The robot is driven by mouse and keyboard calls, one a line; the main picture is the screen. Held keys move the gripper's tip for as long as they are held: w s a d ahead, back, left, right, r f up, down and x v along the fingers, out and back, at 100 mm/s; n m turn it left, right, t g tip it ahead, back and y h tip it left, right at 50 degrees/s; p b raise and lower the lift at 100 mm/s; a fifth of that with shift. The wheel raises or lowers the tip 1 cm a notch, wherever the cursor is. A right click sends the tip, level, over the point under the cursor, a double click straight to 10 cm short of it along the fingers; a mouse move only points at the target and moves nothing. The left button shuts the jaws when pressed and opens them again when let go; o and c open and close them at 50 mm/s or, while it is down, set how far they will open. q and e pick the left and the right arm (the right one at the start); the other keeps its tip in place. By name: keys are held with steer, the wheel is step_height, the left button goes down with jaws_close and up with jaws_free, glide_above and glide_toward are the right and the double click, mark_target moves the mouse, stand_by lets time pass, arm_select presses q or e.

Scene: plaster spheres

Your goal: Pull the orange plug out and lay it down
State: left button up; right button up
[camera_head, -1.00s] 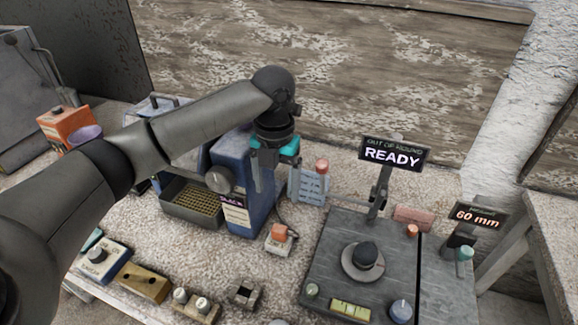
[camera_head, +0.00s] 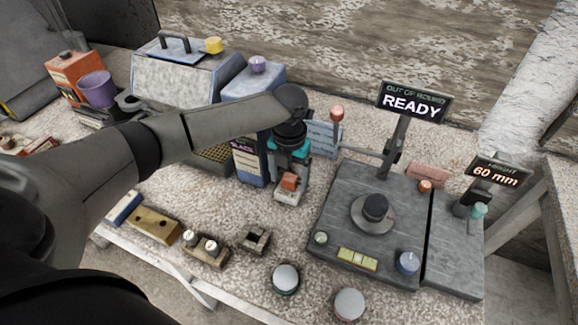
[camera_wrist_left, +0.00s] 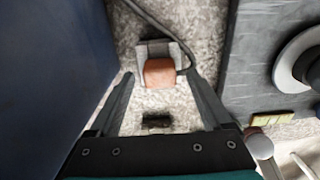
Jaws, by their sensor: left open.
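The orange plug (camera_head: 289,182) sits upright in a small pale socket block (camera_head: 287,198) on the speckled table, just right of the blue machine. In the left wrist view the plug (camera_wrist_left: 160,72) shows between and slightly beyond the fingertips, with a dark cable curving past it. My left gripper (camera_head: 290,178) points down over the plug. In the wrist view its two fingers (camera_wrist_left: 163,82) are spread wide, with a gap on both sides of the plug. Whether the fingertips are level with the plug is hard to tell. My right gripper is not in view.
The blue machine (camera_head: 250,163) stands close to the left of the gripper. The grey gauge plate (camera_head: 335,215) with the READY sign (camera_head: 414,101) is close on the right. Small blocks and two round grey-topped pieces lie in front. Some bare table lies between them.

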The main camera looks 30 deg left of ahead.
mark_target(289, 178)
arm_select(q)
steer(key=shift+f, duration=0.35)
steer(key=shift+c, duration=0.3)
jaws_close()
stand_by(0.7)
steer(key=shift+r, duration=0.2)
steer(key=shift+r+p, duration=2.35)
steer(key=shift+p, duration=0.3)
